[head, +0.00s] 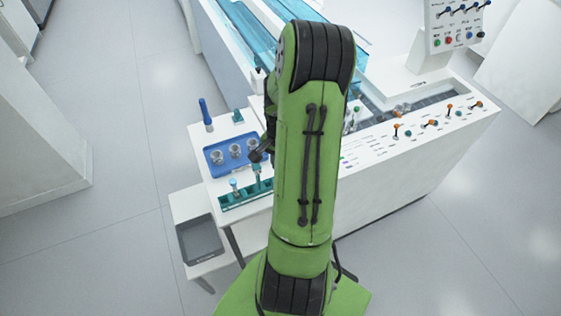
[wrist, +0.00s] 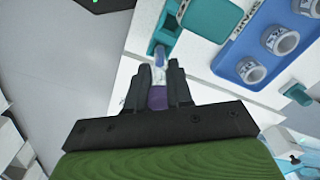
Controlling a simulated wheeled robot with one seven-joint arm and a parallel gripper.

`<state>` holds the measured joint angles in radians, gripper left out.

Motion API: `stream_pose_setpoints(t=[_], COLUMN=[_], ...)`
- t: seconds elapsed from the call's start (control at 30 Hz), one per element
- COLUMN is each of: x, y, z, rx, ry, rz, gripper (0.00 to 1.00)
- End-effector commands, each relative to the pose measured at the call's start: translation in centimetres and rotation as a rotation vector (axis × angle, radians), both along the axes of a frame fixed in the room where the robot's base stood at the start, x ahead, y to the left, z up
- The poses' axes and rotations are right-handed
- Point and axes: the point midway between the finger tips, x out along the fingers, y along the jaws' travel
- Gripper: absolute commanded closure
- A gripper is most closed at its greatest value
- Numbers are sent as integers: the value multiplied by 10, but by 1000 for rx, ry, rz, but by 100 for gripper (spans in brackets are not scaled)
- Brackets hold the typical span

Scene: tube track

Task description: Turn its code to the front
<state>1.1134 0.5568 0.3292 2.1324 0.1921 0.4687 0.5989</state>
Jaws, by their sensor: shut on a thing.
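My gripper (wrist: 161,80) is shut on a tube (wrist: 157,97) that shows purple and pale clear parts between the two black fingers in the wrist view. The tube's far end points toward a teal block (wrist: 163,37); I cannot tell whether it touches the block. No code shows on the visible side of the tube. In the head view my gripper (head: 262,152) is over the left end of the white bench, partly hidden by my green arm, and the held tube is not clear there.
A blue tray (head: 215,165) with several grey ring-shaped holders stands beside the gripper. A teal rack (head: 245,199) with upright tubes lies along the bench's front edge. A blue upright post (head: 205,112) stands behind. A grey bin (head: 200,240) sits lower at the left.

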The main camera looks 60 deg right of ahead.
Motion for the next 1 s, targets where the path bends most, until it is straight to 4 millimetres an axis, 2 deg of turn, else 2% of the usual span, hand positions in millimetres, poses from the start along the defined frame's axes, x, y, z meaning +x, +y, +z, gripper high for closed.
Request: stream_pose_setpoints(t=[0.5, 0.83, 1.0], x=[0, 0, 0], y=[0, 0, 0], z=[-25, -25, -24], rx=[1, 0, -1], ry=[1, 1, 1], rz=[0, 12, 304], gripper=[97, 97, 97])
